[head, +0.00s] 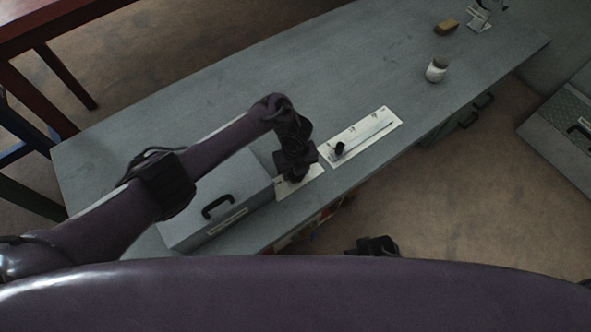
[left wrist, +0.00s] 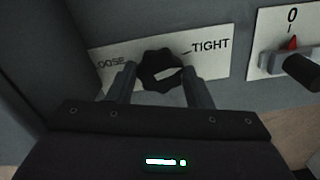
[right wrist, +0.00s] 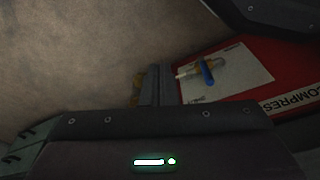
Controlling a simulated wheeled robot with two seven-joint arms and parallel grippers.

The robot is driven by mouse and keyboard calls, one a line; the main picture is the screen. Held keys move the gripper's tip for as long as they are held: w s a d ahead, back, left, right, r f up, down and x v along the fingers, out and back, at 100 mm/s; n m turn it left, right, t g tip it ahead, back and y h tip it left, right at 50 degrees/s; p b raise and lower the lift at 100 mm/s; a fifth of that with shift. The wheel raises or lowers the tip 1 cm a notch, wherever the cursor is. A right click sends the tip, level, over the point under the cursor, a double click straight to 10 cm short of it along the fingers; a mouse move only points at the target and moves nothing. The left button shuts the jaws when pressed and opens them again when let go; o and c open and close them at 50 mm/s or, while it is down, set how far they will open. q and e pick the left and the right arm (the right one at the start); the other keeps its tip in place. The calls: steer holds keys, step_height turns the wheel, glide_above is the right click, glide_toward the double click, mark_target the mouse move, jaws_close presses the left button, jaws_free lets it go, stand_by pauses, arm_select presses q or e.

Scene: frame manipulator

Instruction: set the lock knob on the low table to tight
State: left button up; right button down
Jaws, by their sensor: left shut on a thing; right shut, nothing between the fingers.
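The lock knob (left wrist: 162,66) is black and lobed and sits on a white plate (left wrist: 215,58) printed LOOSE at the left and TIGHT at the right. A short line runs beside TIGHT; I cannot tell the knob's exact setting. My left gripper (left wrist: 165,88) is shut on the knob, with one finger on each side of it. In the head view my left gripper (head: 293,175) reaches down over the plate (head: 310,172) on the low table (head: 225,120) and hides the knob. My right gripper (right wrist: 160,85) is shut and empty, away from the knob; it shows in the head view (head: 375,246) beyond the table's front edge.
A grey case (head: 215,200) with a black handle stands left of the knob plate. A slider plate (head: 370,130) lies to its right. A jar (head: 437,70) and brown block (head: 446,27) stand farther right. Near my right gripper is a red panel (right wrist: 235,112) with a blue-handled valve (right wrist: 207,72).

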arm_select(q)
steer(key=shift+s, duration=0.1)
steer(key=o, duration=1)
steer(key=shift+r, duration=0.35)
step_height(320, 180, up, 6)
steer(key=shift+f+p, duration=0.1)
steer(key=shift+p, duration=1.1)
steer(key=shift+r, duration=0.65)
arm_select(e)
steer(key=s+d+f, duration=0.2)
steer(key=s+f, duration=0.1)
steer(key=f, duration=0.2)
steer(key=shift+s, duration=0.4)
